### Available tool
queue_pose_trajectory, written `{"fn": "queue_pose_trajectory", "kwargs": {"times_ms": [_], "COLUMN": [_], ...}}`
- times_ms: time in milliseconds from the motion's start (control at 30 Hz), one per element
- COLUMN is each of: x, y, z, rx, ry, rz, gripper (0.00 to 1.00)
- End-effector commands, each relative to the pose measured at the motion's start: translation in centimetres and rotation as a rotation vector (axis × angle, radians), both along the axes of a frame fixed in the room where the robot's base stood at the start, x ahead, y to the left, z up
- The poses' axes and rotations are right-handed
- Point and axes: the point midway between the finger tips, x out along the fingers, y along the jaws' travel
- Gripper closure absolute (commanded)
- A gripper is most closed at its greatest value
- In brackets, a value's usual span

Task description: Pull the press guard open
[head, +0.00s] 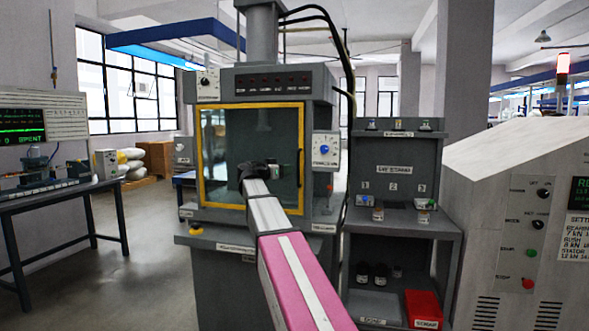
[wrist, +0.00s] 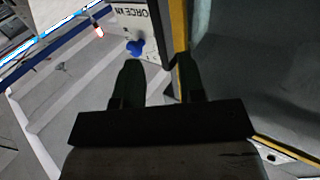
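The press guard (head: 220,135) is a clear panel in a yellow frame on the front of the grey press. It looks closed, flat against the press front. A dark upright handle (head: 300,168) is at its right side. My gripper (head: 283,171) is in front of the guard, just left of the handle in the head view. In the wrist view my gripper (wrist: 158,62) has its two dark fingers apart. The yellow guard frame (wrist: 178,30) runs down beside the right finger. The handle is hard to make out there, and contact is unclear.
A control box with a blue knob (head: 324,149) sits right of the guard. A shelf unit (head: 395,160) with small parts and a red bin (head: 423,308) stands further right, beside a large console (head: 530,200). A bench with a monitor (head: 40,125) is at left. Floor between is clear.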

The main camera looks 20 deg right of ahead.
Motion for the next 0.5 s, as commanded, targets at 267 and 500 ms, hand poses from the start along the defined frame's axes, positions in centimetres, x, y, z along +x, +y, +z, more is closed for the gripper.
{"fn": "queue_pose_trajectory", "kwargs": {"times_ms": [267, 500], "x": [2.0, 2.9], "y": [-4.7, -6.8], "z": [0.0, -0.1], "rx": [0.001, 0.0], "ry": [0.003, 0.002], "rz": [-0.001, 0.0], "gripper": [0.64, 0.64]}}
